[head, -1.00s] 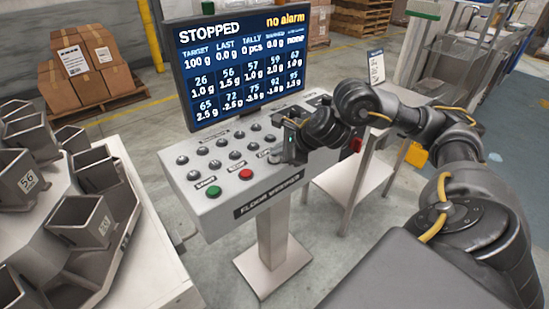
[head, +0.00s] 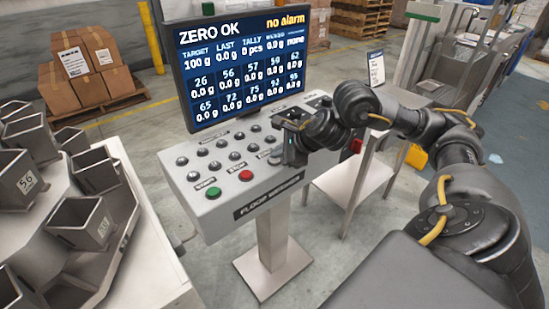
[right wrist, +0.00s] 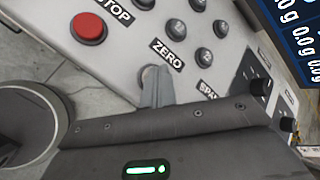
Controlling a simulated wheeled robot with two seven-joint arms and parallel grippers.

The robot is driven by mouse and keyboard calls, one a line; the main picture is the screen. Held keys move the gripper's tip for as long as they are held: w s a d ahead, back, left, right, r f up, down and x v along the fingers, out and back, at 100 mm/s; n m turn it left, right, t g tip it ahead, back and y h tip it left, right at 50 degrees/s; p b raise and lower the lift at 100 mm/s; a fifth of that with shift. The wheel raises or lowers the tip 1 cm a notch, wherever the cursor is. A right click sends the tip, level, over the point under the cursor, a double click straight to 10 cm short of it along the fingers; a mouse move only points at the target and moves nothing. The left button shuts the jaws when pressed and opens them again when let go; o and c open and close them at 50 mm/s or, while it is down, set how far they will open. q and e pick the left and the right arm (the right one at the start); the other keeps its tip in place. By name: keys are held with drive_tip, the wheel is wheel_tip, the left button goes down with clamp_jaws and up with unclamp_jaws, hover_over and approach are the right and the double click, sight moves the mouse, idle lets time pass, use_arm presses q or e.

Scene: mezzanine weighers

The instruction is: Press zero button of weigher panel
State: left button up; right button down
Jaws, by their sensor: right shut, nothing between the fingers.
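The weigher panel (head: 216,208) is a light grey sloped console with rows of dark buttons, a green button (head: 214,192) and a red stop button (head: 246,175). Its screen (head: 240,65) reads "ZERO OK" and "no alarm", with weights at 0.0 g. My right gripper (head: 288,158) is over the right part of the panel. In the right wrist view its shut fingers (right wrist: 154,88) are at the spot beside the ZERO label (right wrist: 168,54). My left gripper is out of view.
A weigher machine with grey hoppers (head: 84,222) stands at the left. A small side table (head: 350,186) is right of the panel, under my right arm. Stacked cardboard boxes (head: 84,68) stand behind. Black knobs (right wrist: 258,87) are close to my fingers.

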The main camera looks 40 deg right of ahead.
sight(278, 160)
drive_tip(key=shift+r+p, duration=0.4)
drive_tip(key=shift+r, duration=0.3)
wheel_tip(278, 160, up, 5)
drive_tip(key=p, duration=0.4)
drive_tip(key=shift+r, duration=0.1)
idle(0.7)
